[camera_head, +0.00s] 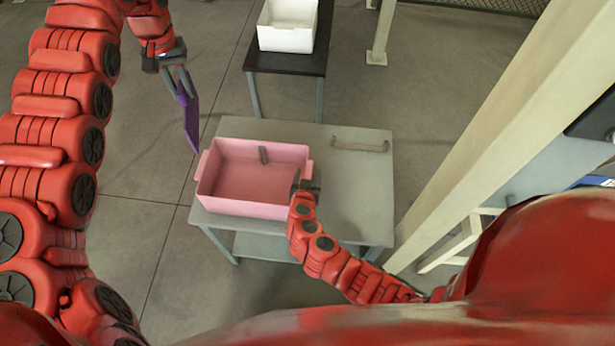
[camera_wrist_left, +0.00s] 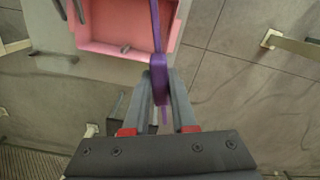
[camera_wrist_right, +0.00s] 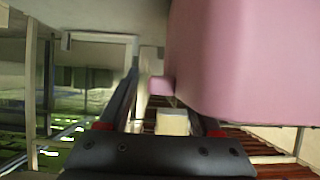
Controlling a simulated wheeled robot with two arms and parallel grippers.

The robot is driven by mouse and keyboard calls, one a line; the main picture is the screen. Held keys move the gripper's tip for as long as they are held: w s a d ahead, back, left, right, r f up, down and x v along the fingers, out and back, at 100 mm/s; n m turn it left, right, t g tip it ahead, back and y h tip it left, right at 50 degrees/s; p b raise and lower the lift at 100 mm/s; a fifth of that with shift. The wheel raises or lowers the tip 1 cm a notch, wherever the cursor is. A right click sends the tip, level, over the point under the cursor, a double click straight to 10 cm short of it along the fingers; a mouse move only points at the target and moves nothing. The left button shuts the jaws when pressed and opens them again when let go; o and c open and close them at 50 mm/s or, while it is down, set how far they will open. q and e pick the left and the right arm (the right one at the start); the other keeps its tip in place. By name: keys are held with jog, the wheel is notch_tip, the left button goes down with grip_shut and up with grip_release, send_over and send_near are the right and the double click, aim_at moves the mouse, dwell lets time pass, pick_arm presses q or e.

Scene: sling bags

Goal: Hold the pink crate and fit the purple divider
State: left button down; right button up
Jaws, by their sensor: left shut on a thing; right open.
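The pink crate (camera_head: 250,205) stands open on a grey table, with a small grey piece (camera_head: 263,155) at its back wall. My left gripper (camera_head: 183,88) is shut on the flat purple divider (camera_head: 191,122), which hangs tilted in the air to the back left of the crate, apart from it. The left wrist view shows the divider (camera_wrist_left: 157,60) between the fingers and the crate (camera_wrist_left: 125,28) beyond. My right gripper (camera_head: 300,182) is open at the crate's right side. In the right wrist view, the crate's pink tab (camera_wrist_right: 160,86) shows ahead between the fingers; whether they touch it is unclear.
A grey bar handle (camera_head: 360,145) lies at the back right of the grey table (camera_head: 350,195). A white bin (camera_head: 287,25) stands on a black table (camera_head: 290,62) behind. A cream post (camera_head: 490,130) rises on the right. The floor left of the table is clear.

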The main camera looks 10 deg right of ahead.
grip_shut()
dwell(0.4)
dwell(1.2)
dwell(0.8)
pick_arm(q)
jog(key=s+d+f+m, duration=0.1)
jog(key=s+d+f, duration=0.1)
jog(key=d+f, duration=0.3)
jog(key=s+d+f+m, duration=0.2)
jog(key=d+f, duration=0.4)
jog(key=f, duration=0.3)
jog(key=shift+s+d+f+m, duration=0.2)
jog(key=shift+s+f+m, duration=0.05)
jog(key=shift+m, duration=0.05)
